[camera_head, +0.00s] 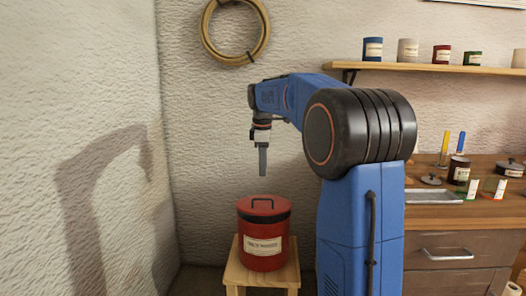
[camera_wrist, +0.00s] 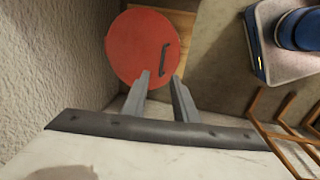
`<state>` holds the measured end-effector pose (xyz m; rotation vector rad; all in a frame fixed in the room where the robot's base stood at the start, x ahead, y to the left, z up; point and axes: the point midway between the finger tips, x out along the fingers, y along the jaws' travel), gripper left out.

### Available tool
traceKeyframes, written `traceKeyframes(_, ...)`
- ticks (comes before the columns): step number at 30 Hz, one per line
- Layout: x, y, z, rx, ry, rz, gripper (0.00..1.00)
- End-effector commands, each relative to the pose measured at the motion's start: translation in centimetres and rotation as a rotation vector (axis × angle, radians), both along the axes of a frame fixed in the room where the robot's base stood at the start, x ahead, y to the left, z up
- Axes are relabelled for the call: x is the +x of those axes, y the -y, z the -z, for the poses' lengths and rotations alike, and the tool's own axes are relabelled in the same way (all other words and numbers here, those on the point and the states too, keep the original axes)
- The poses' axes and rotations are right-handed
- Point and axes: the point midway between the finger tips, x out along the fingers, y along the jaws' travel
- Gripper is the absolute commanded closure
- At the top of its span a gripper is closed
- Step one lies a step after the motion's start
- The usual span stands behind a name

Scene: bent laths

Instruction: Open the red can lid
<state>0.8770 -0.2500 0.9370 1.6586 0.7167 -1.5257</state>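The red can (camera_head: 263,240) stands upright on a small wooden stool (camera_head: 262,277), with a dark band under its rim and a pale label on its front. Its red lid (camera_head: 264,206) is on, with a dark bar handle (camera_head: 262,201) on top. My gripper (camera_head: 263,173) points down above the lid, apart from it. In the wrist view the lid (camera_wrist: 140,45) lies beyond my two fingers (camera_wrist: 160,78), and the handle (camera_wrist: 164,59) is just past and between the fingertips. The fingers are spread with a gap and nothing between them.
A textured wall (camera_head: 90,110) rises to the left of the stool. A wooden counter (camera_head: 450,213) on the right holds a metal tray (camera_head: 433,197), jars and small lidded pots. A shelf (camera_head: 440,67) with several cans and a hanging ring (camera_head: 207,38) are on the back wall.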

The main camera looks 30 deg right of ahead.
Motion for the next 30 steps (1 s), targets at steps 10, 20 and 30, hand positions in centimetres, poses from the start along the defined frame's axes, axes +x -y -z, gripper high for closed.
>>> traceKeyframes(10,0.0,0.0,-2.0,0.0,0.0,0.0,0.73)
traceKeyframes(20,-0.1,-0.1,-3.8,0.0,0.0,0.0,0.73)
traceKeyframes(30,-0.2,-0.1,-5.6,0.0,0.0,0.0,0.73)
